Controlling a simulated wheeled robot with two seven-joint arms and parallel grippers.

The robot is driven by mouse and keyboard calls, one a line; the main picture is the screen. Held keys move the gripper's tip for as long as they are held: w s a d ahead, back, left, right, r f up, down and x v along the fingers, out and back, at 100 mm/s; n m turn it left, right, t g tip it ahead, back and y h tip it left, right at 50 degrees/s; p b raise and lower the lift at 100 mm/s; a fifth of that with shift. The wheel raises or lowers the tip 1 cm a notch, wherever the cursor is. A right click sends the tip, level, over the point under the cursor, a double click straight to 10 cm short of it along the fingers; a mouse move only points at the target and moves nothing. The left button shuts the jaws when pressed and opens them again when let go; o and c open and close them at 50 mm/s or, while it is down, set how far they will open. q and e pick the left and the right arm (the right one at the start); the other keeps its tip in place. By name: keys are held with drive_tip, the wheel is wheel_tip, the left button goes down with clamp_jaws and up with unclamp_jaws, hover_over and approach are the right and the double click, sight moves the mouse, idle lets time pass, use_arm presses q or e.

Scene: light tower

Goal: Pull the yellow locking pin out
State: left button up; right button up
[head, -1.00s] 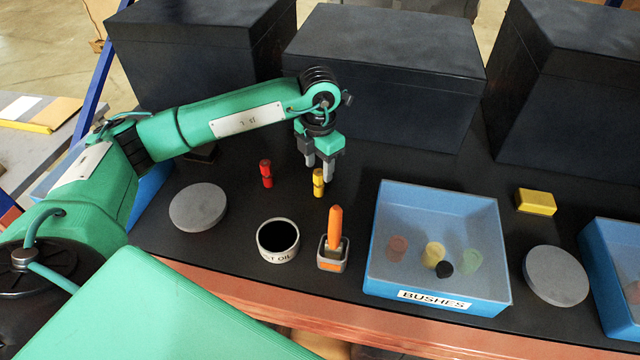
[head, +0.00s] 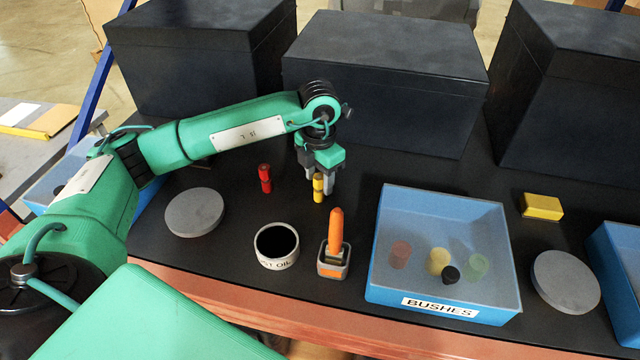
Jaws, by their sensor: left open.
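The yellow locking pin (head: 318,188) stands upright on the black table top, in the middle of the head view. My left gripper (head: 320,187) comes down from above with its grey fingers at the pin's height. The fingers are open and appear to sit on either side of the pin; I cannot tell whether they touch it. A red pin (head: 265,178) stands just left of the yellow one. My right gripper is not in view.
A grey disc (head: 195,211), a round pot of dark oil (head: 277,262) and an orange-handled tool in a holder (head: 333,262) stand in front. A blue BUSHES bin (head: 380,287) is at right. Large dark boxes (head: 385,85) line the back.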

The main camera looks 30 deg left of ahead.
sight(319, 176)
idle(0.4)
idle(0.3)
use_arm(q)
drive_tip(key=shift+c, duration=0.5)
clamp_jaws()
drive_tip(key=shift+r, duration=0.4)
drive_tip(key=shift+r+p, duration=0.6)
drive_tip(key=shift+r, duration=1.1)
drive_tip(key=shift+r+p, duration=0.45)
drive_tip(key=shift+r, duration=0.75)
